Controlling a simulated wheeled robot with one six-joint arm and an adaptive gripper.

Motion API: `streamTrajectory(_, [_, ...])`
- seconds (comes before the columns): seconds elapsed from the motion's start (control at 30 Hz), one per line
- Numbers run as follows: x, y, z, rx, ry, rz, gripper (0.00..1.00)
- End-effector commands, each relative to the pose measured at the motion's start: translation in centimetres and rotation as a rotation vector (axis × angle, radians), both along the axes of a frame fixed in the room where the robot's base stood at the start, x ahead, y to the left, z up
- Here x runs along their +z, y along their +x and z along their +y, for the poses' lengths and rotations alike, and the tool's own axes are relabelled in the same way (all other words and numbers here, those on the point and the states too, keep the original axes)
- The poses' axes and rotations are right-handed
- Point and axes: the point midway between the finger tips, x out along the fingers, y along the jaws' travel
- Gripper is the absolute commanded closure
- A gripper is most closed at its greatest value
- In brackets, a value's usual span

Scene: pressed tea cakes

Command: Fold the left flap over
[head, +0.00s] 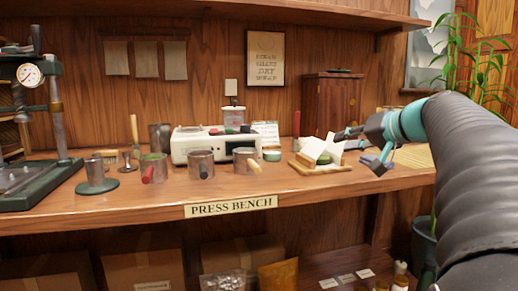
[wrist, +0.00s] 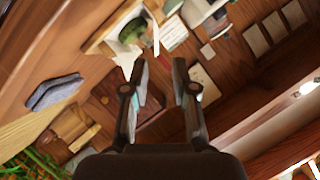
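A small green tea cake (head: 324,160) sits on a wooden board (head: 333,169) on the bench, with white paper flaps standing up around it. The left flap (head: 311,149) leans up on the cake's left side, and another flap (head: 334,147) rises behind it to the right. My gripper (head: 346,136) is just right of and above the flaps, its fingers pointing left. In the wrist view the fingers (wrist: 160,66) are apart with nothing between them. The cake (wrist: 131,31) shows beyond the left finger, a white flap edge (wrist: 156,40) beside it. Whether the gripper touches paper is unclear.
A blue-grey folded cloth (head: 376,165) lies right of the board, below my gripper. A white scale (head: 213,146) and metal cups (head: 200,165) stand to the left. A wooden cabinet (head: 330,105) stands behind; a plant (head: 474,62) is at the right.

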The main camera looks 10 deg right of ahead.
Motion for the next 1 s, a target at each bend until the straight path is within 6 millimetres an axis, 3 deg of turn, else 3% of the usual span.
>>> streamTrajectory(0.03, [0.4,0.2,-1.4,-0.01,0.004,-0.027,0.73])
streamTrajectory(0.1, [1.2,0.4,-2.4,-0.013,0.009,-0.056,0.73])
streamTrajectory(0.2, [1.6,0.8,-2.9,-0.014,0.01,-0.074,0.73])
streamTrajectory(0.37, [1.1,2.4,-2.3,-0.012,0.011,-0.073,0.73])
streamTrajectory(0.8, [-1.3,9.7,-0.1,-0.012,0.012,-0.071,0.73])
streamTrajectory(1.0, [-2.1,12.1,0.6,-0.014,0.011,-0.072,0.73])
